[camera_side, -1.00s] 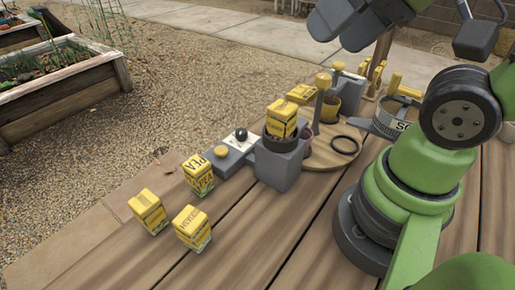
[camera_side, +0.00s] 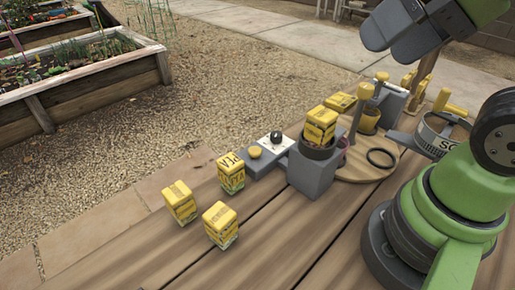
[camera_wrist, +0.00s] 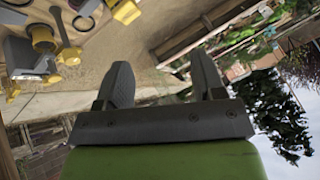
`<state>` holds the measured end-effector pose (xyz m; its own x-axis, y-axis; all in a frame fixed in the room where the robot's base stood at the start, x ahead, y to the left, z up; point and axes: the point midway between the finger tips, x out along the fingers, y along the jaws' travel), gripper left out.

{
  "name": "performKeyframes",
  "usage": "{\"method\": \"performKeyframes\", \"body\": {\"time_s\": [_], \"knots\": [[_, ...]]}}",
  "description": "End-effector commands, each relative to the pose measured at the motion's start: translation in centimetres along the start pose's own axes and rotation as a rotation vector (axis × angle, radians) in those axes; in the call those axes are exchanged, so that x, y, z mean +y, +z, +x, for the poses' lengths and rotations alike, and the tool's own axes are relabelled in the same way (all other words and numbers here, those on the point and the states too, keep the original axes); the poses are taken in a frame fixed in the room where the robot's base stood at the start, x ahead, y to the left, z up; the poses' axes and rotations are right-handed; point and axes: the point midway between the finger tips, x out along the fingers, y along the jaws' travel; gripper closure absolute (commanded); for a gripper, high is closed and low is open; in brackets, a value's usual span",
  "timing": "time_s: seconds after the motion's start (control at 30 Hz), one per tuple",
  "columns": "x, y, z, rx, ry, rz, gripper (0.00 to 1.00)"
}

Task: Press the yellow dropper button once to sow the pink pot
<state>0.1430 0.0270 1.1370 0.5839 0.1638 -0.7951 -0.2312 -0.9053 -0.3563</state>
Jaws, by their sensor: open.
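A round yellow button (camera_side: 255,152) sits on a low grey base, beside a white dial plate with a black knob (camera_side: 276,138). I take it for the dropper button. A pink pot (camera_side: 343,143) shows only in part behind the grey dropper block (camera_side: 313,173), on a round wooden board (camera_side: 372,172). My gripper (camera_side: 387,45) is high up at the top of the side view, well away from the button. In the wrist view my gripper (camera_wrist: 163,80) has its two fingers apart with nothing between them.
A yellow seed box (camera_side: 320,125) stands in the block's top. Several more stand on the planks, such as a pea box (camera_side: 231,172).

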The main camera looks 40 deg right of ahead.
Motion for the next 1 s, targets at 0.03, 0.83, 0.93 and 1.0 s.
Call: {"method": "performKeyframes", "body": {"time_s": [0.03,0.83,0.93,1.0], "knots": [[0.00,0.00,0.00,0.000,0.000,0.000,0.37],[0.00,0.00,0.00,0.000,0.000,0.000,1.00],[0.00,0.00,0.00,0.000,0.000,0.000,1.00],[0.00,0.00,0.00,0.000,0.000,0.000,1.00]]}}
